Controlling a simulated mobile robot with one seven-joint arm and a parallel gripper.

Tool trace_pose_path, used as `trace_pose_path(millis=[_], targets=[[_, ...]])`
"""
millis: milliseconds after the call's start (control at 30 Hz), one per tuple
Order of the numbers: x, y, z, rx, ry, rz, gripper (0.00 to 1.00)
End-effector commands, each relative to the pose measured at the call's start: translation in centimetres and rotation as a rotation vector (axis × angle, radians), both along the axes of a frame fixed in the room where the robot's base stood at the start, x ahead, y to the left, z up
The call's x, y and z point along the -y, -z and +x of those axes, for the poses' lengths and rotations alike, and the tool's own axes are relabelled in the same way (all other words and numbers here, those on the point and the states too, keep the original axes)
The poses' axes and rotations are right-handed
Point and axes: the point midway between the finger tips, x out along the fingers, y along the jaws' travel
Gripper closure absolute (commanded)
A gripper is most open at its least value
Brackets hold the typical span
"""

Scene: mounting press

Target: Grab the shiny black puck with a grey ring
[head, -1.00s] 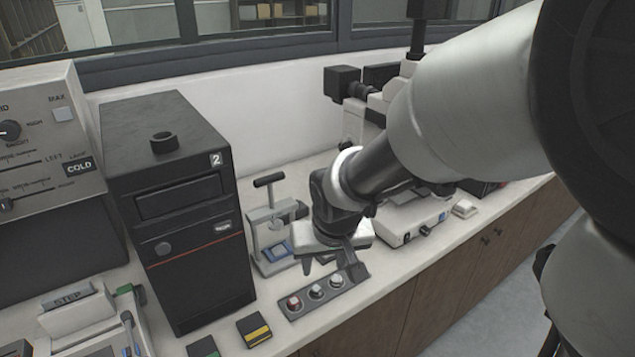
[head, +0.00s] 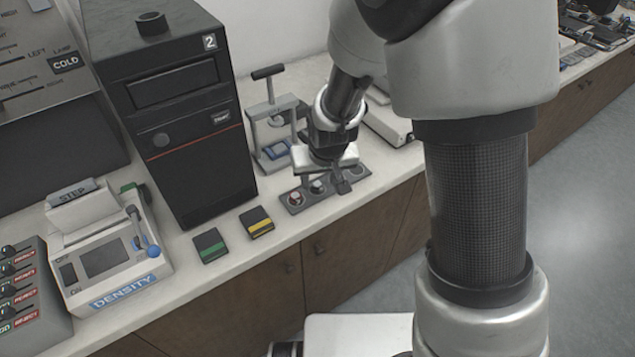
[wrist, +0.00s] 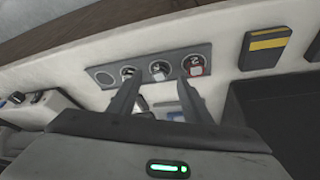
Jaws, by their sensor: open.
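A grey tray with a row of round wells (wrist: 213,56) lies on the counter; it also shows in the head view (head: 289,210). The end well (wrist: 105,77) looks empty. My gripper (wrist: 159,80) is open and empty, its fingertips to either side of the middle puck, seemingly just above the tray. Which dark puck is shiny black with a grey ring is too small to tell.
A small hand press (head: 272,120) stands just behind the tray, close to my gripper. A tall black case (head: 180,110) stands left of it. Yellow-striped (head: 257,222) and green-striped (head: 209,246) dark blocks lie on the counter near its front edge.

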Motion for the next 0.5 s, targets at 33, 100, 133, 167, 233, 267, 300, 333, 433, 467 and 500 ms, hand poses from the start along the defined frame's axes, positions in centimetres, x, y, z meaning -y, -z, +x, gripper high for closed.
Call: trace_pose_path(millis=[33,100,133,167,233,267,300,333,433,467,500], targets=[[0.0,1.0,0.3,-0.005,0.001,-0.002,0.55],[-0.1,1.9,0.8,-0.003,0.001,0.000,0.55],[-0.1,2.2,0.9,-0.003,0.001,-0.001,0.55],[-0.2,2.5,1.0,-0.003,0.001,-0.001,0.55],[-0.2,2.8,1.2,-0.003,0.002,0.000,0.55],[-0.2,2.9,1.2,-0.002,0.002,0.000,0.55],[-0.2,3.0,1.3,-0.002,0.001,0.000,0.55],[-0.2,3.0,1.3,-0.001,0.001,0.000,0.55],[-0.2,2.9,1.3,-0.001,0.001,0.000,0.55],[-0.2,2.9,1.3,-0.001,0.001,0.000,0.55],[-0.2,2.9,1.3,-0.001,0.001,0.000,0.59]])
